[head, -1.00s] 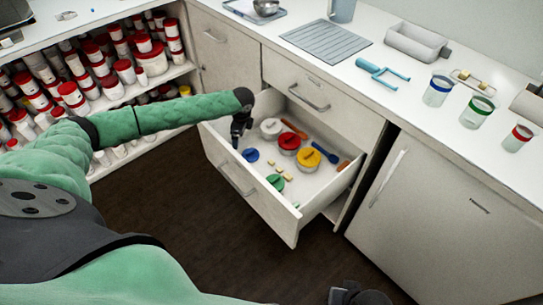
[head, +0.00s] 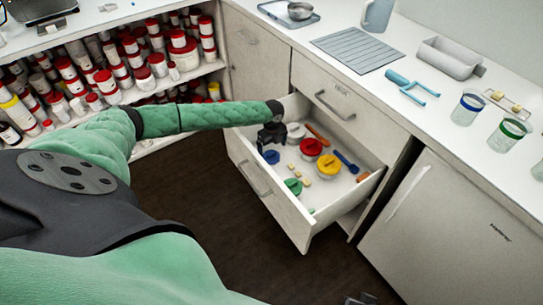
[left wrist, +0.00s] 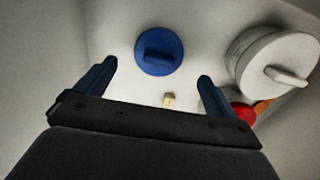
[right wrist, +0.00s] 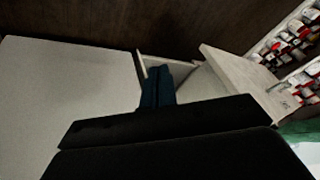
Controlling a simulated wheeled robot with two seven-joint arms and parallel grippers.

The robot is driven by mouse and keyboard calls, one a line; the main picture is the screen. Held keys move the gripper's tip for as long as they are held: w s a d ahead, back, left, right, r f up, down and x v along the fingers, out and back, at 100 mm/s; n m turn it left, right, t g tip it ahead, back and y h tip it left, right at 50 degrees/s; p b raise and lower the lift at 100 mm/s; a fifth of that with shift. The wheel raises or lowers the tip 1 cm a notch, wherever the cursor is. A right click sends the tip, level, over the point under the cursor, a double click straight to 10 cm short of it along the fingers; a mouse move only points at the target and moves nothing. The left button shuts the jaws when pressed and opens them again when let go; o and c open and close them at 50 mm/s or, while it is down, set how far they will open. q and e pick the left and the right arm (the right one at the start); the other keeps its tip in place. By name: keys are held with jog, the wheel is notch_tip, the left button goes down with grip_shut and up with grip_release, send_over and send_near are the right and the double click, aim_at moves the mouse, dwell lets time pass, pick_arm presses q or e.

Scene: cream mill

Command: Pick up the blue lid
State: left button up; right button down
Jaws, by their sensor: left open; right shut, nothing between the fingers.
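The blue lid (head: 271,157) lies flat on the floor of the open drawer (head: 335,200), near its left wall. In the left wrist view the blue lid (left wrist: 159,51) is round with a raised bar handle, and it lies beyond the fingertips, between their lines. My left gripper (head: 266,146) is over the drawer's left end, close to the lid; in its wrist view (left wrist: 155,70) it is open and empty. My right gripper (right wrist: 158,72) is shut and empty, low in front of the cabinets, with the drawer beyond it.
In the drawer are a white lidded pot (head: 296,132), a red lid (head: 311,146), a yellow lid (head: 328,165), a green lid (head: 293,186), a blue spoon (head: 347,162) and small yellowish blocks (head: 306,181). The drawer walls surround them. Shelves of red-capped jars (head: 105,80) stand left.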

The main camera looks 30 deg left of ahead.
aim_at(271, 156)
pick_arm(q)
jog(key=shift+a+f, duration=0.2)
jog(key=shift+f, duration=1.75)
jog(key=c, duration=1.1)
